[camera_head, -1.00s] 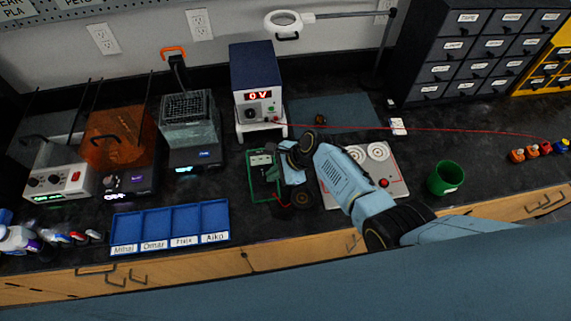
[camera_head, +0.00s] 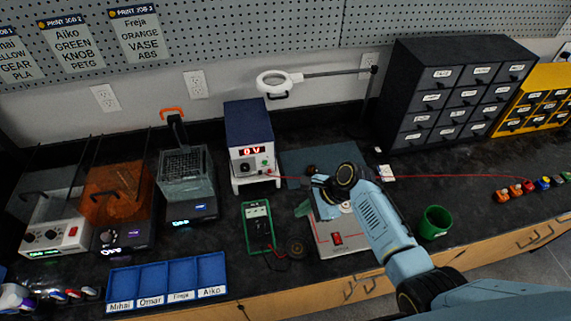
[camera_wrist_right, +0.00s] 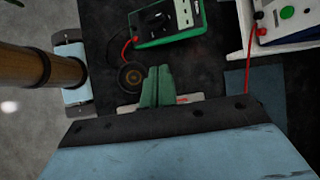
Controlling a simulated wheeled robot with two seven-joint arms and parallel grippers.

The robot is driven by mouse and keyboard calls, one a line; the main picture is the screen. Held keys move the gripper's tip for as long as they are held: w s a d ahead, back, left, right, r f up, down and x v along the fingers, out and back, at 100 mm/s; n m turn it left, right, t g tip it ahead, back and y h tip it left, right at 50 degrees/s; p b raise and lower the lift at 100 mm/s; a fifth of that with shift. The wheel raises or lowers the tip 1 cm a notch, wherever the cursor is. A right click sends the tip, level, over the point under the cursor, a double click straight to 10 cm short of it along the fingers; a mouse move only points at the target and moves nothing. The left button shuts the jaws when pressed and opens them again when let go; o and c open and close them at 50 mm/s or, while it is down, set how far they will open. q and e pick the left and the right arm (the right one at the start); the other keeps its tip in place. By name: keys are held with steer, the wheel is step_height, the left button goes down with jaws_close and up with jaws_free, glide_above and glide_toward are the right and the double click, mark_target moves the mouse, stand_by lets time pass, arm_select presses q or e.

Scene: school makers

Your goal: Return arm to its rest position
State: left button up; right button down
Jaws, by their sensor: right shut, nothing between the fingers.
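My right arm (camera_head: 385,225) comes in from the lower right in the head view, over the benchtop. Its gripper (camera_head: 303,208) has green fingers, hangs by the left edge of a white-and-red device (camera_head: 342,240) and partly hides it. In the right wrist view the gripper (camera_wrist_right: 157,85) has its fingers together with nothing between them. A green multimeter (camera_head: 258,226) lies to the left of the gripper. It also shows near the top of the wrist view (camera_wrist_right: 168,20). My left gripper does not show in the head view.
A power supply (camera_head: 250,140) stands behind the multimeter. A green cup (camera_head: 435,222) stands to the right. A red wire (camera_head: 450,176) crosses the bench. A blue sorting tray (camera_head: 168,284) sits front left.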

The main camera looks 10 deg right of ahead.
steer(key=s+d+r+n+t+h, duration=0.1)
steer(key=s+d+r+n+h, duration=0.2)
steer(key=s+n, duration=0.4)
steer(key=s+d+r+n+h, duration=0.1)
steer(key=s+d+r+n, duration=0.1)
steer(key=s+r+n, duration=0.55)
steer(key=s+d+r+n+t+h, duration=0.1)
steer(key=s+d+n+h, duration=0.25)
steer(key=s, duration=0.65)
step_height(320, 180, down, 34)
steer(key=s+n+g+b, duration=0.1)
steer(key=s+g+b, duration=0.1)
steer(key=b, duration=0.7)
steer(key=s+d+f+b, duration=0.1)
steer(key=s+f+b, duration=0.3)
steer(key=s+f, duration=0.4)
steer(key=s+d+f+g+b, duration=0.1)
steer(key=s+f+b, duration=0.3)
steer(key=f, duration=1)
steer(key=s, duration=0.3)
steer(key=shift+s+d+f, duration=0.2)
steer(key=shift+s+f, duration=0.05)
steer(key=shift+s, duration=0.15)
